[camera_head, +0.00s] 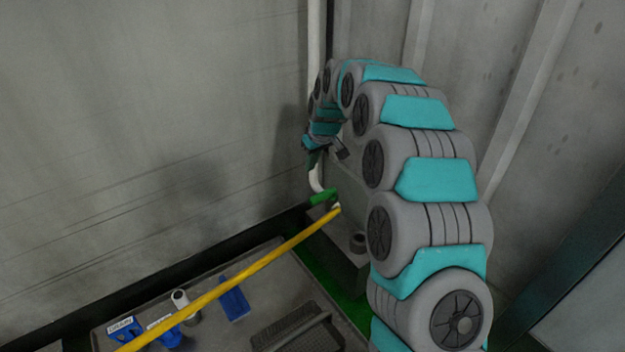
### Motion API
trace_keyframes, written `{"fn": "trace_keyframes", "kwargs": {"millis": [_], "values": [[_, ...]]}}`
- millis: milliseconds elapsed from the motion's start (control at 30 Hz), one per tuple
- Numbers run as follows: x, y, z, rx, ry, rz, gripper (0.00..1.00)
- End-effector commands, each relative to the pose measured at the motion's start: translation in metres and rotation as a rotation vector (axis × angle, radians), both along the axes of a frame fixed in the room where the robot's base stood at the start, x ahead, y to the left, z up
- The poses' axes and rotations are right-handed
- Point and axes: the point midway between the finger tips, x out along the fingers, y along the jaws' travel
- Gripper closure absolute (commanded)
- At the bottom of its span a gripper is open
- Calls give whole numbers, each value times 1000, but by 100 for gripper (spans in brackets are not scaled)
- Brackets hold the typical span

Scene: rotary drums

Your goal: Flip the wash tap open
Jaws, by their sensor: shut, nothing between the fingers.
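A white pipe (314,55) runs down the wall and bends near its lower end. A green lever-like piece (323,197) sits by that bend and looks like the wash tap's handle. It lies at a slant, but I cannot tell its setting from this view. My gripper (313,160) points down just above the green piece, close to the pipe. It looks shut and empty, with a visible gap between it and the green piece. My arm hides part of the pipe and the wall behind.
A yellow bar (240,276) slants across the front below the tap. Concrete walls close in behind.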

Motion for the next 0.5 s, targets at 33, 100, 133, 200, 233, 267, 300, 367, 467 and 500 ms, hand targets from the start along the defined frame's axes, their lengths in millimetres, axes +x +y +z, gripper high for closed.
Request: {"fn": "trace_keyframes", "kwargs": {"millis": [33, 100, 133, 200, 233, 267, 300, 367, 467, 500], "values": [[0, 1, -3, 0, 1, 0, 100], [2, 2, -9, 0, 2, 0, 100], [3, 2, -12, 0, 2, 0, 100], [5, 4, -21, 0, 2, 0, 100], [6, 5, -25, 0, 2, 0, 100], [8, 6, -30, -1, 3, 0, 100], [9, 7, -36, -1, 3, 0, 100], [12, 9, -46, -1, 3, 0, 100], [16, 12, -61, -1, 3, 0, 100], [18, 13, -67, -1, 4, 1, 100]]}}
